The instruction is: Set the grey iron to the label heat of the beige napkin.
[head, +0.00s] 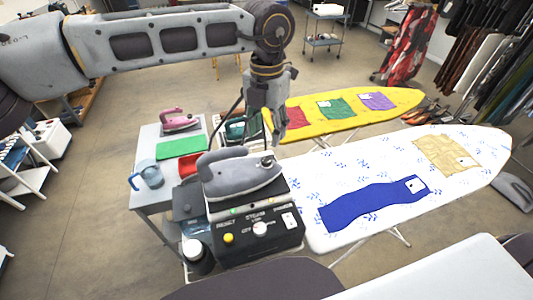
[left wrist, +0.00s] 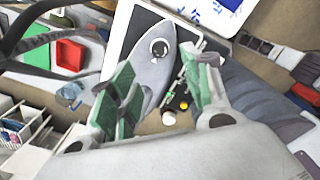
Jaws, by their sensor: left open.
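The grey iron (head: 238,178) rests on a black station with a control panel (head: 258,236). It also shows in the left wrist view (left wrist: 143,72), with a round black-and-white part (left wrist: 159,47) on it. The panel has a white knob (head: 260,229) and a yellow button (head: 228,238). The beige napkin (head: 440,149) lies on the white ironing board, with a small white label (head: 464,161) too small to read. My left gripper (head: 275,132) is open and empty above the iron; its green-padded fingers (left wrist: 160,85) show in the left wrist view. My right gripper is not in view.
A blue napkin (head: 372,203) lies on the white board (head: 310,175). Behind it, a yellow board (head: 410,95) holds red, green and purple cloths. A grey table (head: 145,200) at left holds a pink iron (head: 178,120), a green cloth (head: 182,147) and a blue jug (head: 150,175).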

